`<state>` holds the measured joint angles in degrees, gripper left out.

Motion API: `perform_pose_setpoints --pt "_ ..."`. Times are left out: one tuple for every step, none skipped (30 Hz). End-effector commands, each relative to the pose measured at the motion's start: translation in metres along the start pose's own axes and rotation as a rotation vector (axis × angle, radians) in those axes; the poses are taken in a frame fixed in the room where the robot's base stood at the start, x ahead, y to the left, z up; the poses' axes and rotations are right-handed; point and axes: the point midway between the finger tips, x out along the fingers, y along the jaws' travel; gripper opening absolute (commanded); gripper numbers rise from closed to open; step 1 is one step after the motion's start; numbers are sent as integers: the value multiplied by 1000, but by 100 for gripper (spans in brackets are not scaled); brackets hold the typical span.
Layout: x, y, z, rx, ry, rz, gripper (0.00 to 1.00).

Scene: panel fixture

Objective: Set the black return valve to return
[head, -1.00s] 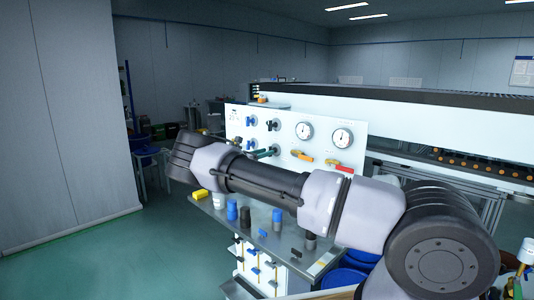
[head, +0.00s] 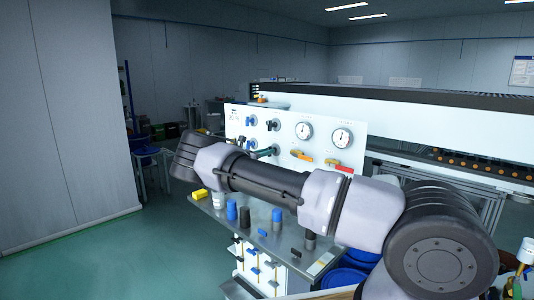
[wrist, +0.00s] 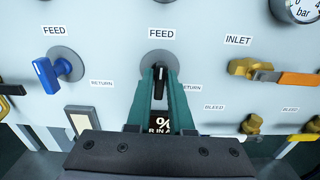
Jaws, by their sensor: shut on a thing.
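The black valve (wrist: 158,73) sits on a round grey plate on the white panel, with a FEED label above it and a RETURN label at its lower right, partly covered by a finger. My gripper (wrist: 160,82) has its teal fingers on both sides of the black handle and is shut on it. The handle looks roughly upright in the wrist view, but the fingers hide part of it. In the head view the teal fingers of my gripper (head: 264,153) reach the panel, and the gripped valve cannot be made out there.
A blue valve (wrist: 50,72) with its own FEED and RETURN labels is left of the gripper. The INLET valve (wrist: 270,72) with an orange lever is at right, with brass bleed valves below. Pressure gauges (head: 303,130) sit higher on the panel. A table (head: 275,240) holds small parts below.

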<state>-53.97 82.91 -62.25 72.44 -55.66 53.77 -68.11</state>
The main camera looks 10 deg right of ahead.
Motion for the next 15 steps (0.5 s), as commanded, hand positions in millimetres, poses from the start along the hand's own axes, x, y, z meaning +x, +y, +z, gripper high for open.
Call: perform_pose_setpoints --pt "0 0 0 18 0 0 0" --pt "0 0 0 31 0 0 0" --pt "0 0 0 52 1 0 0" --pt "0 0 0 70 1 0 0" --pt "0 0 0 89 1 0 0" --pt "0 -1 0 117 1 0 0" --pt "0 -1 0 140 1 0 0" --pt "0 -1 0 165 1 0 0" --pt "0 -1 -1 199 1 -1 0" --pt "0 -1 -1 226 1 -1 0" --pt "0 -1 -1 253 1 -1 0" --pt "0 -2 -1 291 1 -1 0" --pt "0 -2 -1 319 1 -1 0" --pt "0 -2 -1 348 1 -1 0" --pt "0 -2 -1 386 1 -1 0"
